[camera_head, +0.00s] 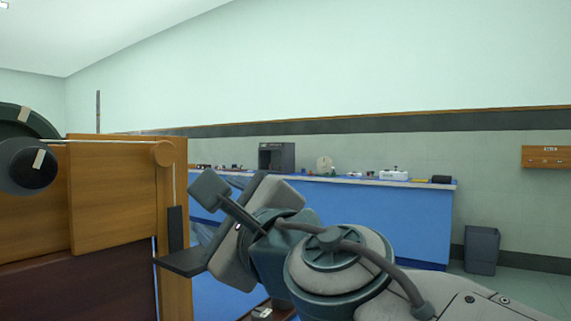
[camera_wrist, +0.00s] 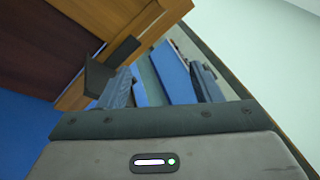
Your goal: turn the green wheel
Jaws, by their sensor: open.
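The green wheel (camera_head: 28,121) is at the far left edge of the head view, cut off by the frame, and only its dark green rim with a pale tape mark shows. A dark round knob or hub (camera_head: 30,166) with a white mark sits in front of it. My gripper (camera_head: 193,222) is open and empty, to the right of and lower than the wheel, beside the end of a wooden cabinet. In the wrist view my gripper (camera_wrist: 158,82) is apart from the wheel, which does not show there.
The wooden cabinet (camera_head: 112,200) with a round peg stands close to my gripper; it fills the upper left of the wrist view (camera_wrist: 75,30). A blue bench (camera_head: 395,225) with small instruments runs along the back wall. A grey bin (camera_head: 482,250) stands at its right.

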